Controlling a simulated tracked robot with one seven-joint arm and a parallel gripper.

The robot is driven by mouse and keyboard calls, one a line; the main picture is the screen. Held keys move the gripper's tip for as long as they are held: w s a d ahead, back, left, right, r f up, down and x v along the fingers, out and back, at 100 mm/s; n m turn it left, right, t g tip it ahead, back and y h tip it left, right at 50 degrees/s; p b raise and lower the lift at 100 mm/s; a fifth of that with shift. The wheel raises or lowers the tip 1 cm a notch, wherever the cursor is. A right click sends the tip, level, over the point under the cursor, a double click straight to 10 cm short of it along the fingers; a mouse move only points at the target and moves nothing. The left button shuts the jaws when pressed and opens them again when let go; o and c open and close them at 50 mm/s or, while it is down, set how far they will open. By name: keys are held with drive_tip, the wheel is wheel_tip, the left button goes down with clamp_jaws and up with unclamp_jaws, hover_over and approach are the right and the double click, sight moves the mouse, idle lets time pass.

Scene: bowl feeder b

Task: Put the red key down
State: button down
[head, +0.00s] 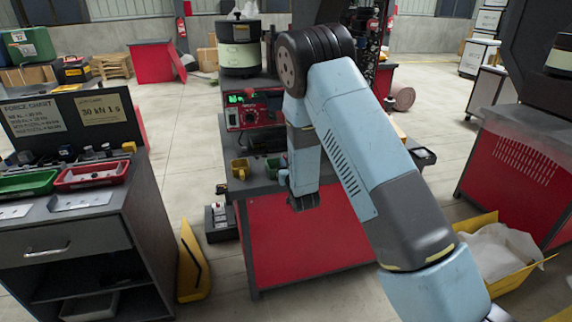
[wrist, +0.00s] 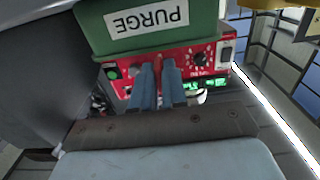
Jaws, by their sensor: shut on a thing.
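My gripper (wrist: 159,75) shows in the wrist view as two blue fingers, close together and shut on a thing. A little red shows between the fingertips, consistent with the red key, but it blends with the red panel behind, so the key's outline is unclear. Beyond the fingers is the red-fronted control box (wrist: 200,58), with a knob and a lit green display. In the head view the box (head: 254,112) stands on the grey and red bench, and my gripper hangs over that bench, its fingertips not clearly visible. I cannot tell whether the key touches anything.
A green container labelled PURGE (wrist: 150,22) is beside the control box in the wrist view. Yellow cups (head: 240,168) stand on the bench. At left is a workbench with a green tray (head: 28,183) and a red tray (head: 92,175). A yellow bin (head: 510,277) is at right.

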drive_tip(key=shift+f, duration=0.7)
drive_tip(key=c, duration=1.1)
unclamp_jaws()
drive_tip(key=shift+c, duration=0.2)
